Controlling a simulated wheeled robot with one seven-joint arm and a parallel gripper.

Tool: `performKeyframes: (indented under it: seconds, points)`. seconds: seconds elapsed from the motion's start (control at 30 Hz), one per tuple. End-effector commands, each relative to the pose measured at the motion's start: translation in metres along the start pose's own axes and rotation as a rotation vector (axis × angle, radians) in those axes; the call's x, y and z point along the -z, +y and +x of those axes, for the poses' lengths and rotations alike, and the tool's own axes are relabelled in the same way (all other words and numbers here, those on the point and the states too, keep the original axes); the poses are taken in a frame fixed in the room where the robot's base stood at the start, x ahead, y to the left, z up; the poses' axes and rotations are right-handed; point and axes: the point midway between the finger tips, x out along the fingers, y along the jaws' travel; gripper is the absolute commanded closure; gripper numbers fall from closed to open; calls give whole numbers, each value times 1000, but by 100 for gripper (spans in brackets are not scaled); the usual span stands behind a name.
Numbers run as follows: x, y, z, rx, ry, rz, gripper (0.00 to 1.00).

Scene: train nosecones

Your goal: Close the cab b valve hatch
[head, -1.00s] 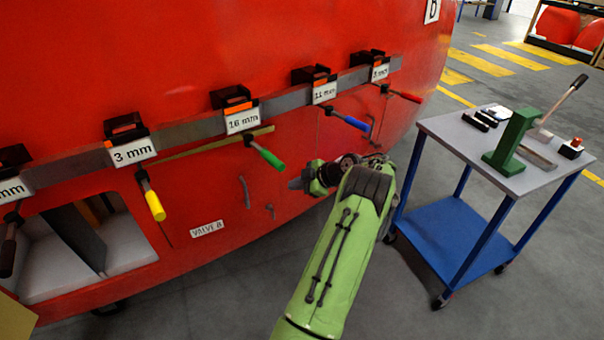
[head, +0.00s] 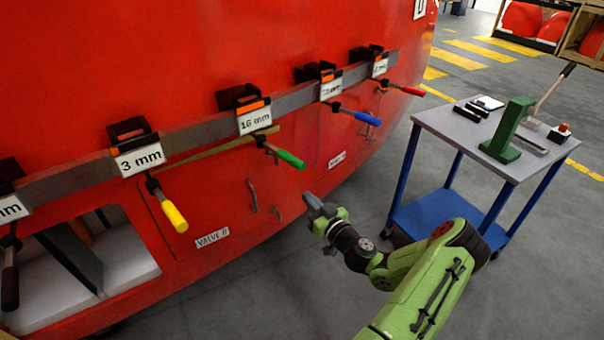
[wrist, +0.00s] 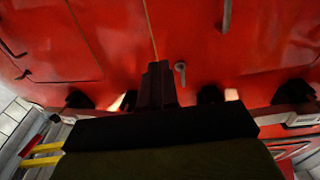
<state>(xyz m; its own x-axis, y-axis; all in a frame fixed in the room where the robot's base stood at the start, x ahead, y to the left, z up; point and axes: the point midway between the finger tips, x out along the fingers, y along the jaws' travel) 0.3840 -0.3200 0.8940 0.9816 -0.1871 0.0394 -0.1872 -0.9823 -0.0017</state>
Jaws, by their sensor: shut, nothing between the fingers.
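The cab b valve hatch (head: 215,205) is a red panel in the nosecone side, with a "VALVE B" label (head: 212,237), a grey handle (head: 252,195) and a small latch (head: 278,213). A tan wedge along its top widens to the right, so its right side seems to stand slightly out; the exact gap is unclear. My gripper (head: 309,200) is shut and empty, just right of the latch; I cannot tell whether it touches the panel. In the wrist view, my gripper (wrist: 156,68) points at a thin seam, with the latch (wrist: 180,73) just right and the handle (wrist: 227,15) above.
Clamps with coloured handles hang from the grey rail; the green handle (head: 290,159) and blue handle (head: 367,118) stick out above my gripper. An open compartment (head: 128,257) lies left. A blue trolley (head: 455,145) with tools stands right. Floor between is clear.

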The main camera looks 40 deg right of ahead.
Motion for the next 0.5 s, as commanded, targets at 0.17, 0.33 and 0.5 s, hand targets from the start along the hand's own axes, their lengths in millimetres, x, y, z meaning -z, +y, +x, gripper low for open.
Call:
performKeyframes:
  seconds: [0.17,0.33,0.5]
  points:
    - [1,-1,34,4,3,-6,100]
    - [1,0,71,1,3,-4,100]
    - [1,0,107,1,4,-2,100]
